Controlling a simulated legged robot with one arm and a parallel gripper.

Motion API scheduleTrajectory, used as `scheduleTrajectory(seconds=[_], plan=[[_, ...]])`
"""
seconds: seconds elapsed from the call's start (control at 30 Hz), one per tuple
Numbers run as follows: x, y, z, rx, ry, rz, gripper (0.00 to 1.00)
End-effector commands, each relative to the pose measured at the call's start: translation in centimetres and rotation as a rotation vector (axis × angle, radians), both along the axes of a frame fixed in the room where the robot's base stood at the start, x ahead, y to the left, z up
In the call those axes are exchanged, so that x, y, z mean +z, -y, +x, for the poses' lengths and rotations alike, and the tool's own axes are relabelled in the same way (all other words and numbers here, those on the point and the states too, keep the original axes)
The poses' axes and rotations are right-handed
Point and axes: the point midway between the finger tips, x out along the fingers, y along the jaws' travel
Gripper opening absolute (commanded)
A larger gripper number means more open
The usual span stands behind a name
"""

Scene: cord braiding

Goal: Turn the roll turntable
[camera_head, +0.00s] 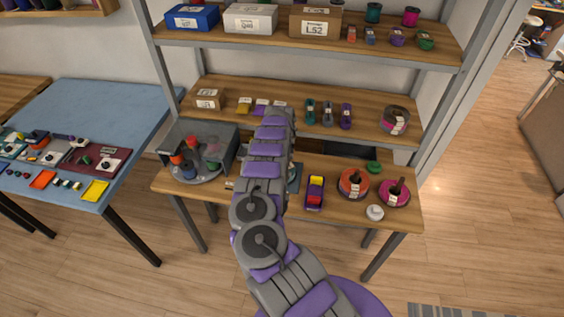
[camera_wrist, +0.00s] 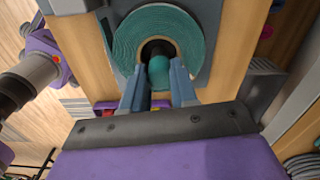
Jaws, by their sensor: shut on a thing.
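In the wrist view a thick teal roll (camera_wrist: 127,42) sits on a grey holder (camera_wrist: 207,22), with a dark hole at its middle. My gripper (camera_wrist: 158,70) has its two fingers at the near side of that hole, on either side of a rounded teal knob (camera_wrist: 159,75), and is shut on it. In the head view my arm covers the gripper and most of this holder; only a grey-blue edge (camera_head: 295,178) shows beside the arm. A round grey turntable (camera_head: 187,178) with several coloured rolls stands in a grey open-fronted housing at the bench's left.
On the bench, right of my arm, are a purple-and-yellow item (camera_head: 315,192), an orange roll (camera_head: 353,184), a magenta roll (camera_head: 394,193) and a white round piece (camera_head: 375,212). Shelves with boxes and spools rise behind. A blue table (camera_head: 95,105) stands left.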

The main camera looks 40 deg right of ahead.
Motion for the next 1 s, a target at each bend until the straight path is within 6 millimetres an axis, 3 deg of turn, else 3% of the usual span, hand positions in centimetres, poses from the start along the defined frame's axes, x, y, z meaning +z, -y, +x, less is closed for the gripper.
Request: scheduleTrajectory(seconds=[0.17, 0.2, 0.43, 0.77, 1.0], plan=[[0.4, -0.1, 0.7, 0.004, 0.017, -0.006, 0.00], [0.4, -0.1, 0.7, 0.004, 0.017, -0.006, 0.31], [0.3, 0.0, 0.3, 0.003, 0.011, -0.003, 0.53], [0.6, -0.1, 0.1, 0.002, 0.006, -0.001, 0.53], [4.4, -0.1, 0.3, 0.003, 0.010, -0.002, 0.53]])
